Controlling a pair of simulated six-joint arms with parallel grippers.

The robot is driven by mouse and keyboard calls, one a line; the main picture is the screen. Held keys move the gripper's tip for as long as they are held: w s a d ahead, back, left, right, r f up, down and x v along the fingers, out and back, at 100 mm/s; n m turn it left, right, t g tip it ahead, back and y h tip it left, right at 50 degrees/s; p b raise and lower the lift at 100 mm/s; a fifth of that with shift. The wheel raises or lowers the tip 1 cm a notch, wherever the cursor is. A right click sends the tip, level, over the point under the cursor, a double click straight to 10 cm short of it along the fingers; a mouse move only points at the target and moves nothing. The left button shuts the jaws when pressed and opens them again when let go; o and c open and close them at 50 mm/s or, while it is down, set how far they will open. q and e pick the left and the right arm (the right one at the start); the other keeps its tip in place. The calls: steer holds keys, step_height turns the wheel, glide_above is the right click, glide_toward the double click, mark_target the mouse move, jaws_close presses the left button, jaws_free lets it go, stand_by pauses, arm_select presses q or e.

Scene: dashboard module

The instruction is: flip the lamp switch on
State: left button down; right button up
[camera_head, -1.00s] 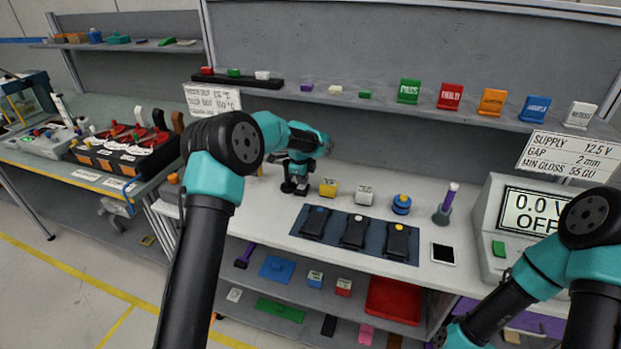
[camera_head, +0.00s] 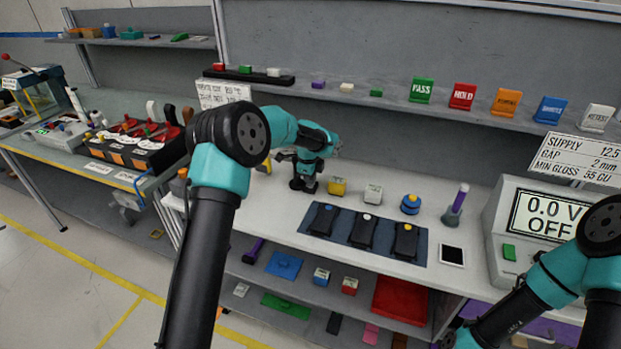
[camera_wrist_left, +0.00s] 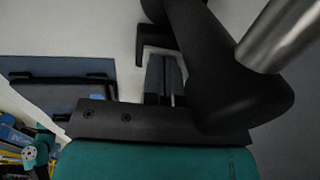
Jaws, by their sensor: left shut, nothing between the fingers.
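My left gripper (camera_head: 303,186) is over the back of the white bench, left of the yellow block, with its tip low near the bench top. In the left wrist view its narrow fingers (camera_wrist_left: 164,80) are together with nothing between them. Beside them is a large black rounded shape (camera_wrist_left: 225,75) with a silver rod (camera_wrist_left: 285,35); I cannot tell whether this is the lamp. No lamp switch can be made out in either view. Contact with the fingers is unclear.
A yellow block (camera_head: 338,186), a white block (camera_head: 373,194) and a blue-yellow round piece (camera_head: 410,204) stand right of the gripper. A dark blue mat (camera_head: 303,228) carries three black devices. The supply unit's display (camera_head: 548,216) reads 0.0 V OFF. A shelf (camera_head: 390,99) runs behind.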

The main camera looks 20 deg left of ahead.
mark_target(309, 186)
arm_select(q)
steer(key=shift+r, duration=0.1)
step_height(309, 186, up, 14)
steer(key=s, duration=0.2)
steer(key=shift+s+f, duration=0.2)
steer(key=shift+s, duration=0.15)
steer(key=shift+w+a+t, duration=0.1)
steer(key=shift+w+t, duration=0.2)
steer(key=shift+w, duration=0.45)
steer(key=w+f, duration=0.1)
steer(key=f, duration=0.8)
steer(key=w+f, duration=0.1)
steer(key=f, duration=0.3)
steer(key=shift+w+f, duration=0.3)
